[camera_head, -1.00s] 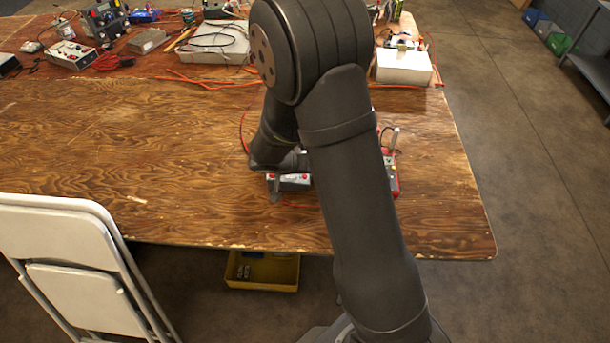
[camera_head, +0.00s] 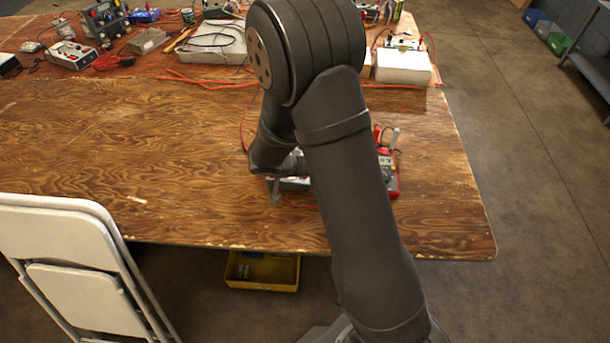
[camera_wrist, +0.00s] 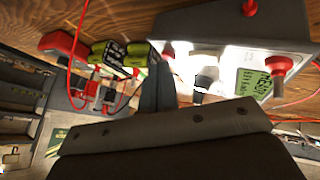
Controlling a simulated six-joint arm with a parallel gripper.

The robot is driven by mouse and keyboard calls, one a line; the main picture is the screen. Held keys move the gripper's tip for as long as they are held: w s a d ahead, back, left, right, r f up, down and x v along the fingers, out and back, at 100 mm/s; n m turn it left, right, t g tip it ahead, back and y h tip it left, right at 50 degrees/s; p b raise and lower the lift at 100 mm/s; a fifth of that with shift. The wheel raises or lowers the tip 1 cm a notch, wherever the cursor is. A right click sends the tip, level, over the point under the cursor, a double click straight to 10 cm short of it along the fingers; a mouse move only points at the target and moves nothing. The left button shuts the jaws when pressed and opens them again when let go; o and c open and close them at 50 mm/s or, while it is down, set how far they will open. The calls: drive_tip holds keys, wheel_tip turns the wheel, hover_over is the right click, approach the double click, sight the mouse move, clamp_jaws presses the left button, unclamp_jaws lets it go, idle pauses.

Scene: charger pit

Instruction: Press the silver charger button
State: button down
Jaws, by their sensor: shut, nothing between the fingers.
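In the head view my gripper (camera_head: 275,196) is at the charger's left end.
A red multimeter (camera_head: 388,175) lies right of my arm. A yellow-green device (camera_wrist: 112,55) and a red one (camera_wrist: 62,43) with leads show in the wrist view. A folding chair (camera_head: 75,260) stands front left, and a yellow bin (camera_head: 262,284) is below the table.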

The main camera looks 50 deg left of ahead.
drive_tip(key=shift+f, duration=0.25)
idle(0.5)
drive_tip(key=shift+d+r, duration=0.1)
drive_tip(key=shift+r, duration=0.65)
drive_tip(key=shift+w+r, duration=0.1)
drive_tip(key=shift+r, duration=0.05)
drive_tip(key=shift+w+d+r, duration=0.15)
drive_tip(key=shift+r, duration=1.05)
drive_tip(key=shift+w+d+r, duration=0.15)
drive_tip(key=shift+r, duration=1)
drive_tip(key=shift+f, duration=0.1)
drive_tip(key=r, duration=0.4)
drive_tip(key=shift+w+d, duration=0.25)
drive_tip(key=shift+w, duration=0.05)
drive_tip(key=shift+f, duration=0.1)
